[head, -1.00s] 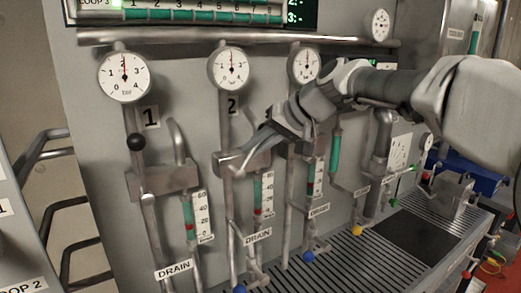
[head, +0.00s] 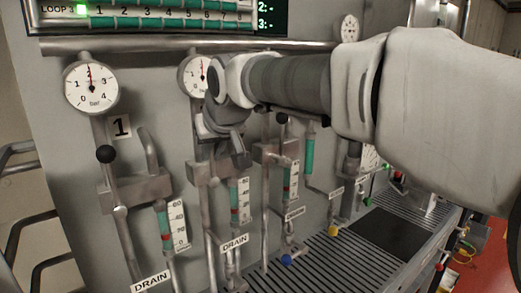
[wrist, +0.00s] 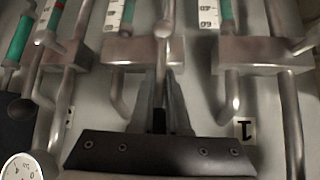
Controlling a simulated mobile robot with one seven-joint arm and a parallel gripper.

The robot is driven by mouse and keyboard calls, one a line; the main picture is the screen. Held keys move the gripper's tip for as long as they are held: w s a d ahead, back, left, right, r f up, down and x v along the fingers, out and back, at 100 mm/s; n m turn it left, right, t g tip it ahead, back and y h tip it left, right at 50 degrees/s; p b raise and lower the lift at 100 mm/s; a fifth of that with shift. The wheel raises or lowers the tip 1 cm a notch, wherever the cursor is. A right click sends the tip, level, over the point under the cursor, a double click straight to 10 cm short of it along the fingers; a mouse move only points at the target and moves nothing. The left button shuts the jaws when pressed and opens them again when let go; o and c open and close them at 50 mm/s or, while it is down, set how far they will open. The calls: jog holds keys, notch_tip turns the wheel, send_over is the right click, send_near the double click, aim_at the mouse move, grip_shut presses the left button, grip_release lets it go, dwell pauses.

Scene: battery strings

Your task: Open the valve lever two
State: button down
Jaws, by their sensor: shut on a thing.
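Valve two's grey block (head: 203,174) is on the panel, right of valve one's block, in the head view. My gripper (head: 238,160) is in front of it, pointing down, and my arm hides the number label two. In the wrist view, which is upside down, my gripper (wrist: 164,82) is shut on valve lever two, which stands between its fingers in front of the valve block (wrist: 140,52).
Valve one's black-knobbed lever (head: 105,154) stands at left, and valve three's black knob (head: 283,118) is close on the right. A horizontal pipe (head: 130,46) runs above the gauges. Drain taps and a slatted grate (head: 310,250) are below.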

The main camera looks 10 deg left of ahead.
dwell(0.4)
jog(key=c, duration=0.9)
grip_release()
jog(key=shift+s+r, duration=0.1)
